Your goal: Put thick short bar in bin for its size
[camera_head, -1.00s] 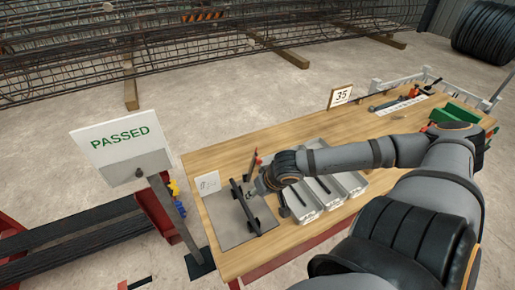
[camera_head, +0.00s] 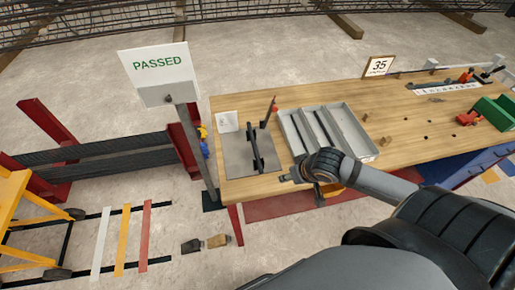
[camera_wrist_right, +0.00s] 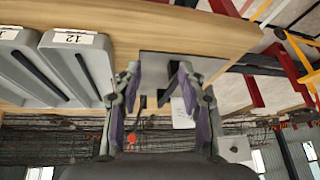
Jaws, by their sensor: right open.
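A dark, thick bar (camera_head: 254,150) lies on black supports on the grey plate (camera_head: 237,160) at the table's left end. The grey bins (camera_head: 340,109) stand to its right; a dark bar shows in the left one and another in the middle one. The right wrist view shows a bin labelled 12 (camera_wrist_right: 72,38) with a dark bar inside. My right gripper (camera_head: 287,178) is open and empty near the table's front edge, between plate and bins. Its spread fingers (camera_wrist_right: 158,85) show in the right wrist view, with the plate beyond them. My left gripper is out of view.
A PASSED sign (camera_head: 158,64) on a post stands left of the table. A red-tipped upright (camera_head: 271,110) rises behind the plate. A 35 sign (camera_head: 379,67) stands at the back edge, and a green bin (camera_head: 494,112) at the right.

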